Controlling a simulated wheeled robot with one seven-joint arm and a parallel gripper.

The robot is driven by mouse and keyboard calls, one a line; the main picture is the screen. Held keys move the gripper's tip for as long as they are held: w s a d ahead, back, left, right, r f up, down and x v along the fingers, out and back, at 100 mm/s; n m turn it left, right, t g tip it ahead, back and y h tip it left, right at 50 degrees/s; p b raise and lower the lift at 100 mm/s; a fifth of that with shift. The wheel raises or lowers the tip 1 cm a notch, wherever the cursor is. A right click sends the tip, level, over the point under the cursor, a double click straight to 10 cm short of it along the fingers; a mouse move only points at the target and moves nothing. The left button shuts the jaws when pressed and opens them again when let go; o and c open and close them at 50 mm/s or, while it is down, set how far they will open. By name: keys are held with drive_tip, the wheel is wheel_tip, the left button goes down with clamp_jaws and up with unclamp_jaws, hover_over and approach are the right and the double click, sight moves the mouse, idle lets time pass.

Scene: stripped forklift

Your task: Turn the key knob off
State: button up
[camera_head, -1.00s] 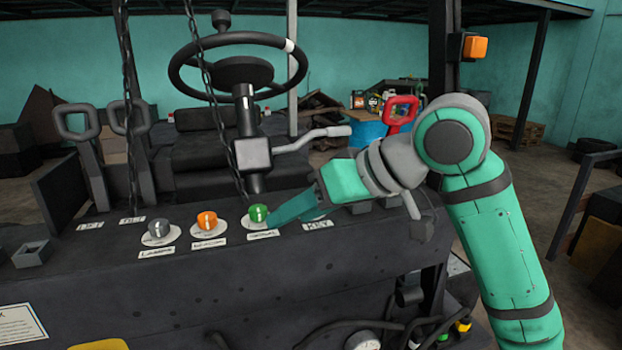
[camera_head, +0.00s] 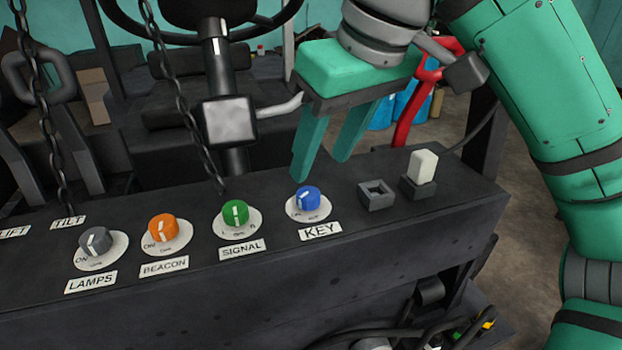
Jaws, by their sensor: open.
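The key knob (camera_head: 307,198) is blue and sits on a round white dial at the right end of a row of knobs on the dark panel. A label reading KEY (camera_head: 320,231) lies in front of it. A white mark on the knob points toward the left side of the dial. My gripper (camera_head: 318,172) is open and empty, pointing down. Its two teal fingers are above and behind the knob, the left fingertip close to it in the picture. I cannot tell whether that finger touches the knob.
Grey lamps (camera_head: 95,241), orange beacon (camera_head: 162,228) and green signal (camera_head: 235,213) knobs stand to the left. A square socket (camera_head: 376,194) and a white-topped switch (camera_head: 422,167) are to the right. A chain (camera_head: 186,100) hangs behind the signal knob. The panel front is clear.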

sight(307, 192)
drive_tip(key=x, duration=0.7)
drive_tip(key=shift+a+f, duration=0.1)
drive_tip(key=shift+f, duration=0.05)
drive_tip(key=shift+w, duration=0.1)
drive_tip(key=c, duration=1)
